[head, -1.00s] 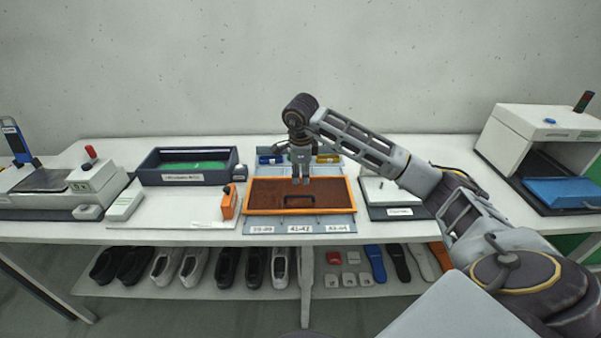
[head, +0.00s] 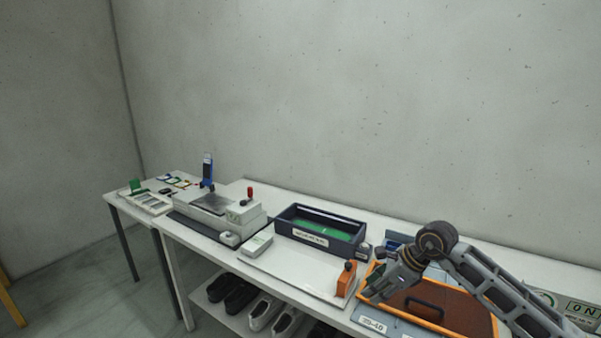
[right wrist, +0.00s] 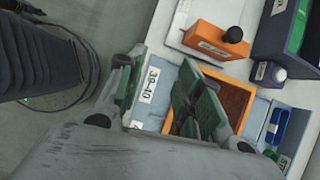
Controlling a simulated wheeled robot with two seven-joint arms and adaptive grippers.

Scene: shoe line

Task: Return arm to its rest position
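My right gripper (head: 376,290) is at the lower right of the head view, over the left side of the orange-framed tray (head: 470,330) with its brown inside and dark handle. In the right wrist view its two green-padded fingers (right wrist: 160,85) stand apart with nothing between them. Through and beside them show a label strip reading 39-40 (right wrist: 149,85) and part of the orange frame (right wrist: 236,98). My right arm reaches in from the lower right. My left gripper is in neither view.
An orange block with a black knob (head: 346,280) stands close left of the gripper. A dark bin with a green inside (head: 322,243) stands behind it. A grey-white machine with a red-topped lever (head: 235,212) is farther left. Shoes (head: 262,313) lie on the shelf below.

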